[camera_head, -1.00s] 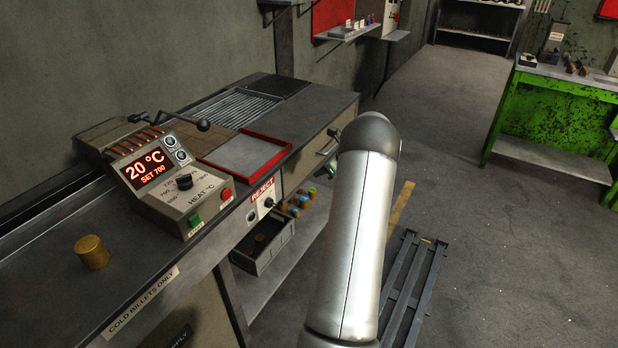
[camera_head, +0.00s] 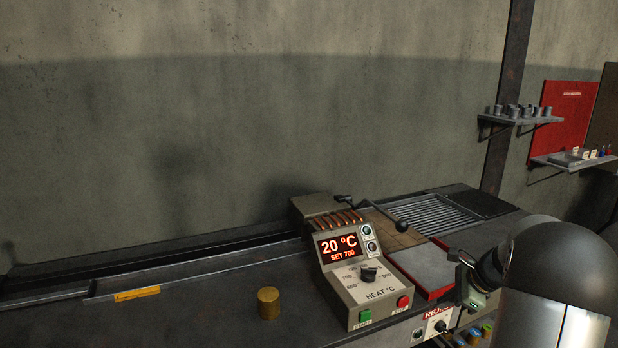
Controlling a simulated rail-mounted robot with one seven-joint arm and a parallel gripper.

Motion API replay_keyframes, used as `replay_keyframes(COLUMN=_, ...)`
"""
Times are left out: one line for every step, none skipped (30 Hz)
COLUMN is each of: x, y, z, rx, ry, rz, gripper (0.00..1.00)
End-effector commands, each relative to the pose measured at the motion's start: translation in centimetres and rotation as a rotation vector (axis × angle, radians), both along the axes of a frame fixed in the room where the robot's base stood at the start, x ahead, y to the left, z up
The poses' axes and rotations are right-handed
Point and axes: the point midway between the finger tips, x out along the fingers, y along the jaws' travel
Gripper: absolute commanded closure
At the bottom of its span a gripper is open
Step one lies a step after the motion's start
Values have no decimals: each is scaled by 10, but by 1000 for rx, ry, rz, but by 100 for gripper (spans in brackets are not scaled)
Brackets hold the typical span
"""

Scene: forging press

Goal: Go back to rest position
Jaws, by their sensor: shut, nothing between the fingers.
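My silver arm (camera_head: 550,295) with its dark rounded joint fills the lower right of the head view. The dark end of my arm, with my gripper (camera_head: 460,258), shows just left of that joint, near the right end of the red-edged tray (camera_head: 428,268). It is small and partly hidden, and I see nothing held in it. The gripper is shut.
A heater control box (camera_head: 365,275) reading 20 °C, SET 700 stands on the bench. A brass-coloured billet (camera_head: 268,303) stands to its left. A grate (camera_head: 435,214) lies behind the tray. Wall shelves (camera_head: 520,120) hang at right. The bench's left part is mostly clear.

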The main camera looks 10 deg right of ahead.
Motion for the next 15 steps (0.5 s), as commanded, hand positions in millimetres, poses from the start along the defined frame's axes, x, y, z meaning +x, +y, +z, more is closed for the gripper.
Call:
replay_keyframes(x=-3, y=42, z=13, rx=-55, ry=4, rz=141, gripper=100)
replay_keyframes(x=-7, y=64, z=18, rx=-90, ry=7, rz=226, gripper=100)
replay_keyframes(x=-15, y=94, z=24, rx=-138, ry=9, rz=346, gripper=100)
replay_keyframes(x=-23, y=115, z=28, rx=-172, ry=10, rz=438, gripper=100)
replay_keyframes(x=-31, y=137, z=32, rx=-207, ry=9, rz=532, gripper=100)
replay_keyframes(x=-45, y=164, z=36, rx=-254, ry=8, rz=659, gripper=100)
replay_keyframes(x=-57, y=184, z=39, rx=-290, ry=4, rz=760, gripper=100)
replay_keyframes(x=-69, y=203, z=42, rx=-327, ry=1, rz=861, gripper=100)
replay_keyframes(x=-89, y=227, z=44, rx=-376, ry=-6, rz=1003, gripper=100)
replay_keyframes(x=-104, y=243, z=45, rx=-412, ry=-12, rz=1110, gripper=100)
replay_keyframes(x=-120, y=258, z=46, rx=-447, ry=-19, rz=1218, gripper=100)
replay_keyframes(x=-142, y=274, z=45, rx=-493, ry=-29, rz=1358, gripper=100)
replay_keyframes(x=-157, y=284, z=44, rx=-525, ry=-36, rz=1457, gripper=100)
replay_keyframes(x=-172, y=292, z=43, rx=-554, ry=-45, rz=1550, gripper=100)
replay_keyframes(x=-189, y=300, z=41, rx=-588, ry=-54, rz=1660, gripper=100)
